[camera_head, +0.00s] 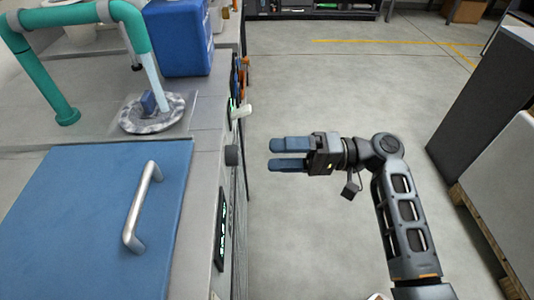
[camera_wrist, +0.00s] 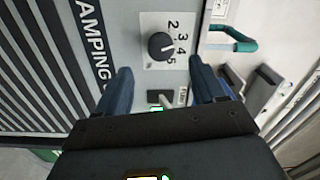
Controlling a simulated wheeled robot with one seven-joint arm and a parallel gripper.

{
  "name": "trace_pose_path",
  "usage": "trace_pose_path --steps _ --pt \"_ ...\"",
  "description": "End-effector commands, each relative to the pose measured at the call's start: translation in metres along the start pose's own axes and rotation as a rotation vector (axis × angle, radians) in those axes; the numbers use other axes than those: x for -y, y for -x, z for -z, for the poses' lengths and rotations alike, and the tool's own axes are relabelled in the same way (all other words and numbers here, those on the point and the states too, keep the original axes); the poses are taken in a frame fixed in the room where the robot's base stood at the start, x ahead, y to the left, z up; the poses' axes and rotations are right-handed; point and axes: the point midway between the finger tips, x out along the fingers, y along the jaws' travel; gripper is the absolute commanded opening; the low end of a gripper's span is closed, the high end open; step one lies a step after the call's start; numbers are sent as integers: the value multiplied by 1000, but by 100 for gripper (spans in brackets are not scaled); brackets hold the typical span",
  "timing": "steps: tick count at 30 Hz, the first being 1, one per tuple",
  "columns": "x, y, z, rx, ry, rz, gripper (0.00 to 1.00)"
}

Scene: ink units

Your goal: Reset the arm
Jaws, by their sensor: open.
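My gripper (camera_head: 270,155) is open and empty in the head view, its two blue fingers apart and pointing left. It hangs over the floor, to the right of the machine's front side, with a gap between fingertips and machine. In the wrist view my gripper (camera_wrist: 160,85) shows its fingers spread to either side of a black dial (camera_wrist: 161,46) on a white plate numbered 2 to 5. A small dark switch (camera_wrist: 163,97) sits below the dial. The fingers do not close on anything.
The machine has a blue lid (camera_head: 75,220) with a metal handle (camera_head: 142,207), and a teal pipe (camera_head: 135,30) above a round grey base. A blue box (camera_head: 180,38) stands behind. Dark and pale cabinets (camera_head: 483,95) stand at the right. The floor (camera_head: 330,80) between is clear.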

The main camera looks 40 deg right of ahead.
Motion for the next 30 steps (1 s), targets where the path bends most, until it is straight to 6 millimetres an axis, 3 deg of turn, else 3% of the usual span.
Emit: trace_pose_path --steps 20,25,30 --pt "-3 1 -4 -7 -6 -15 69" --pt "-28 -7 -31 -82 -46 -152 69" --pt "-63 -2 -81 -205 -42 -403 69"
